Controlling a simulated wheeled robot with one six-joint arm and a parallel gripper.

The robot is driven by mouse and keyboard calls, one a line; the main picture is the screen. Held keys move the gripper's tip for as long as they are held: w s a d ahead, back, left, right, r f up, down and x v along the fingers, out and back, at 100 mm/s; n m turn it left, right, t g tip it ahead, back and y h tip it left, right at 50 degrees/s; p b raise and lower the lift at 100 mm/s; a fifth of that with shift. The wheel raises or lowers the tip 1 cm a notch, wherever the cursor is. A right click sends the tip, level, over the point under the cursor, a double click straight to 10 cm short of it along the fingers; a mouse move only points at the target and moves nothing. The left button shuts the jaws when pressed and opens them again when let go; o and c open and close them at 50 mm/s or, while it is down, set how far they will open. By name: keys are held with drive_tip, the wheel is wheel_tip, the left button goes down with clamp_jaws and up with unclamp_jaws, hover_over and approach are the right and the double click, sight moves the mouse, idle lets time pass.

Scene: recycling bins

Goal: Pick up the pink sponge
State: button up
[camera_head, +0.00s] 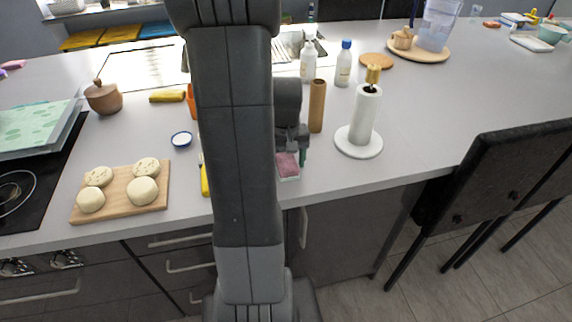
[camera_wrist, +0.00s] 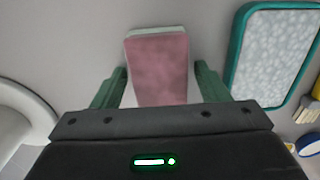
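The pink sponge (camera_head: 288,164) lies on the grey counter near its front edge, just right of my arm in the head view. In the wrist view the sponge (camera_wrist: 160,68) is a pink block with a pale edge at its far end. My gripper (camera_wrist: 160,78) is open, with one green fingertip on each side of the sponge and a gap on both sides. The near end of the sponge is hidden behind the gripper body. In the head view my gripper (camera_head: 292,152) is partly hidden by my arm.
A paper towel holder (camera_head: 362,124) and a brown cardboard tube (camera_head: 317,106) stand to the right. A teal-rimmed panel (camera_wrist: 275,55) lies right of the sponge in the wrist view. A wooden board (camera_head: 120,206) with several round pale pieces is left.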

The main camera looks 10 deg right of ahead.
sight(286, 161)
drive_tip(key=c, duration=0.9)
wheel_tip(286, 161, up, 10)
drive_tip(key=shift+r, duration=0.1)
drive_tip(key=o, duration=0.4)
drive_tip(key=c, duration=0.4)
drive_tip(key=shift+s, duration=0.1)
